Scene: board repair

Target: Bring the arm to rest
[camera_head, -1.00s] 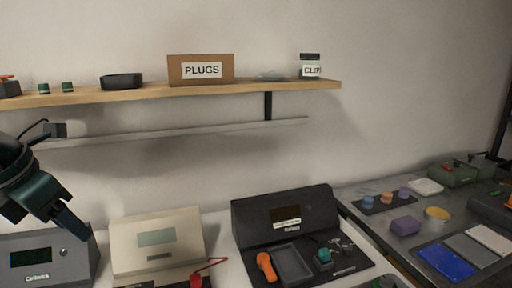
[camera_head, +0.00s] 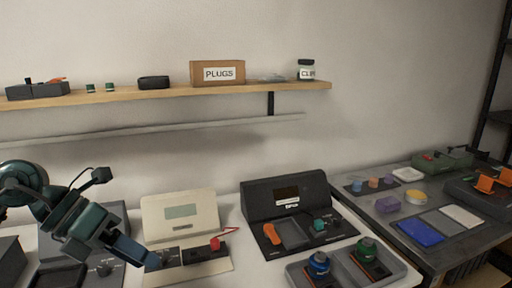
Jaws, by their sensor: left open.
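My left arm comes in from the left edge, dark teal. Its gripper (camera_head: 146,258) hangs in front of the bench devices, pointing down and to the right. It is open, and I see nothing between its fingers. It overlaps the right side of a grey device (camera_head: 112,213) and the lower left of a beige device (camera_head: 180,213) in the picture; I cannot tell how far above them it is. My right gripper is not in view.
A wooden shelf (camera_head: 170,94) holds a PLUGS box (camera_head: 218,74) and a jar (camera_head: 306,70). A black device (camera_head: 285,200) and a grey tray (camera_head: 298,271) with two round-topped parts stand right of the beige device. A dark side table (camera_head: 400,225) carries coloured pads and blocks.

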